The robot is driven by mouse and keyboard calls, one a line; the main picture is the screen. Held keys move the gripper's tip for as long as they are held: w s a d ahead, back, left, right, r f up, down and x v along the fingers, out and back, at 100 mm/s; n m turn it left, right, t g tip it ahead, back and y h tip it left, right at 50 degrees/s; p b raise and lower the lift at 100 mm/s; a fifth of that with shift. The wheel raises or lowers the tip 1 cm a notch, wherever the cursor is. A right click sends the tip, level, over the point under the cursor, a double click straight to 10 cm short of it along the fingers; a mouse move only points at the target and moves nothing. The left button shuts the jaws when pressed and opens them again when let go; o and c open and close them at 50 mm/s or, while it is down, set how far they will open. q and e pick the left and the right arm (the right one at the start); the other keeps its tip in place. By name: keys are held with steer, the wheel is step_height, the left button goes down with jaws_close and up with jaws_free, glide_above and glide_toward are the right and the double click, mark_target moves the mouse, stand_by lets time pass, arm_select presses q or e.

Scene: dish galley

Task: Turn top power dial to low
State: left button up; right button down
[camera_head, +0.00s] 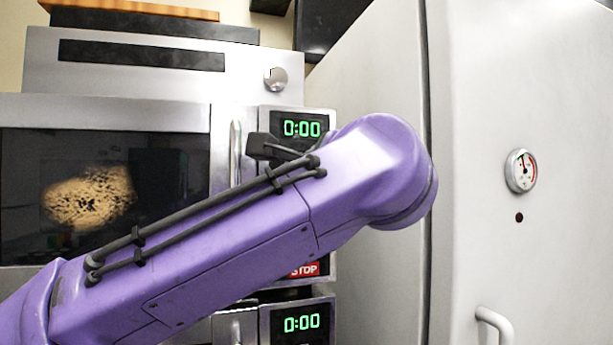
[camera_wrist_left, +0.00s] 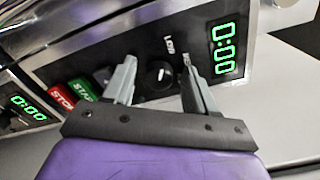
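The upper microwave's power dial (camera_wrist_left: 160,75) is a small black knob with a white mark, on a dark panel beside the "LOW" label (camera_wrist_left: 169,43). I cannot read the exact setting. My left gripper (camera_wrist_left: 156,70) is open, its two grey fingers apart, with the dial showing between the fingertips. Whether the fingertips reach around it or stop in front is unclear, and no grip on it shows. In the head view my purple left arm hides the dial; the upper microwave's display (camera_head: 302,128) reads 0:00. My right gripper is not in view.
On the upper panel are a green START button (camera_wrist_left: 84,89) and a red STOP button (camera_wrist_left: 61,95). A second microwave's display (camera_head: 302,322) shows below. A pale cabinet with a gauge (camera_head: 521,170) and a handle (camera_head: 495,322) stands close on the right.

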arm_select(q)
steer(key=b+v, duration=0.3)
steer(key=v, duration=0.7)
steer(key=shift+s, duration=0.3)
steer(key=shift+d, duration=0.1)
